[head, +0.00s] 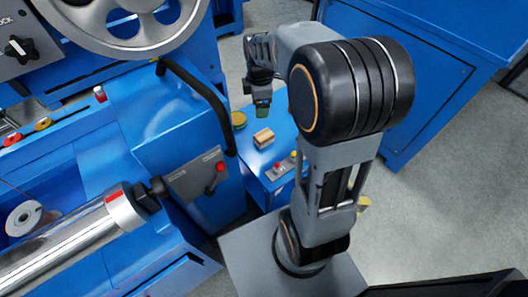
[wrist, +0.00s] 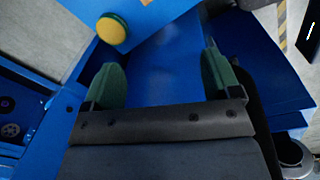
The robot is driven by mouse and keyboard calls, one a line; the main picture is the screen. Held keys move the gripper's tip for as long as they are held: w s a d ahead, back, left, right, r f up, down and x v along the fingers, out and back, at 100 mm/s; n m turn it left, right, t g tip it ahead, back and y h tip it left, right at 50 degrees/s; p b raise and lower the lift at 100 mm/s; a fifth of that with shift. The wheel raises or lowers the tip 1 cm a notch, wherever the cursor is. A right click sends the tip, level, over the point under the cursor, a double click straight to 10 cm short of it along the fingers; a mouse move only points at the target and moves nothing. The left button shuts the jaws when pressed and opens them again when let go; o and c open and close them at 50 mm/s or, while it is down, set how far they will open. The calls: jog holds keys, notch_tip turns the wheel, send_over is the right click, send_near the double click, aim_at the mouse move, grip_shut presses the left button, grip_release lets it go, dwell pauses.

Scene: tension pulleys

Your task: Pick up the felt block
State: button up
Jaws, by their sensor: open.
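A small tan block (head: 264,138) with a pale top, which looks like the felt block, sits on a blue stand (head: 250,165) in the head view. My gripper (head: 262,109) hangs behind and above the block in that picture, apart from it. In the wrist view my gripper (wrist: 161,72) is open, its two green fingers wide apart with nothing between them but blue surface beyond.
A green and yellow round piece (head: 238,119) lies left of the block; a yellow knob with a green rim (wrist: 112,28) shows in the wrist view. Red and yellow buttons (head: 280,168) sit at the stand's front. A blue machine with a large wheel (head: 125,25) fills the left.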

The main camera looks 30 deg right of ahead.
aim_at(264, 135)
jog(key=w+d+f+n+b, duration=0.1)
jog(key=f+n+b, duration=0.1)
jog(key=f, duration=0.4)
jog(key=w+d+f+n+b, duration=0.1)
jog(key=w+f+b, duration=0.1)
jog(key=f, duration=0.5)
jog(key=w+d+f+n+g+b, duration=0.1)
jog(key=f+n+b, duration=0.1)
jog(key=f+b, duration=0.2)
jog(key=shift+w+d+f+n, duration=0.1)
jog(key=shift+d+f+n, duration=0.1)
jog(key=shift+f, duration=0.4)
jog(key=shift+w+d+f+n, duration=0.1)
jog(key=shift+d+f, duration=0.05)
jog(key=shift+f, duration=0.45)
jog(key=shift+a+f+b, duration=0.1)
jog(key=shift+f+b, duration=1.6)
jog(key=shift+f, duration=1.55)
jog(key=shift+r, duration=0.1)
jog(key=c, duration=1)
jog(key=shift+r, duration=0.1)
